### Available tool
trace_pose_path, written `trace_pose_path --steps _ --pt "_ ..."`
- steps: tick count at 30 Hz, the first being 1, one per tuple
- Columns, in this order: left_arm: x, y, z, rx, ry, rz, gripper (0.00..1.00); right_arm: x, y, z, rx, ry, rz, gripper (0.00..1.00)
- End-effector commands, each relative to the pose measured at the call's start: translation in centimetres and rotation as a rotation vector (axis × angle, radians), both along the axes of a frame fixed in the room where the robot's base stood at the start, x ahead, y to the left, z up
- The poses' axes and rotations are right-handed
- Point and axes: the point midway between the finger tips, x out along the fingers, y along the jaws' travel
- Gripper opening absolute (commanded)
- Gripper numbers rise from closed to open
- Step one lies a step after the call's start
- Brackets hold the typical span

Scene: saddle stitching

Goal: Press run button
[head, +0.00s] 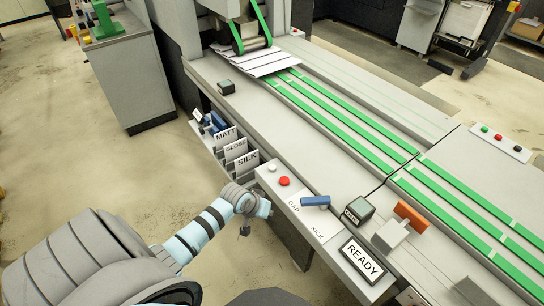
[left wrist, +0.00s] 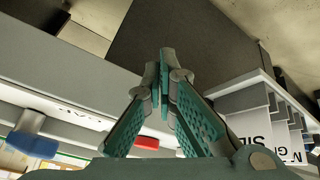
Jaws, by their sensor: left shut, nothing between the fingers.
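No button in view has a legible "run" label. On the near panel, a red button (head: 284,181) and a white button (head: 272,167) sit beside the GAP and KICK labels. A second panel (head: 508,145) at the right has a green button (head: 484,129), a red one and a black one. My left gripper (head: 245,231) hangs just in front of the near panel's edge, left of and below its red button, touching neither. In the left wrist view its fingers (left wrist: 165,62) are shut and empty, and a red button (left wrist: 146,142) shows behind them. My right gripper is not in view.
A rack with MATT, GLOSS and SILK cards (head: 246,160) stands left of the near buttons. A blue lever (head: 315,201), a small dark box (head: 357,210), an orange-handled part (head: 411,217) and a READY display (head: 362,260) lie to the right. Green belts (head: 345,122) run behind.

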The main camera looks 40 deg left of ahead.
Motion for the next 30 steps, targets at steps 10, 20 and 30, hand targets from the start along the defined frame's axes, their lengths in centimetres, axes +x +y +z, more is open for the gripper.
trace_pose_path --steps 10,20,30 --pt "11.0 6.4 14.8 -0.205 -0.201 0.211 0.00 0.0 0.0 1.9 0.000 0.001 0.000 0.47" --pt "13.2 9.2 17.5 -0.277 -0.261 0.307 0.00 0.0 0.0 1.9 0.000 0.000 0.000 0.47" --pt "13.2 9.1 16.7 -0.277 -0.261 0.306 0.00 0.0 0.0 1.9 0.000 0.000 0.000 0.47"
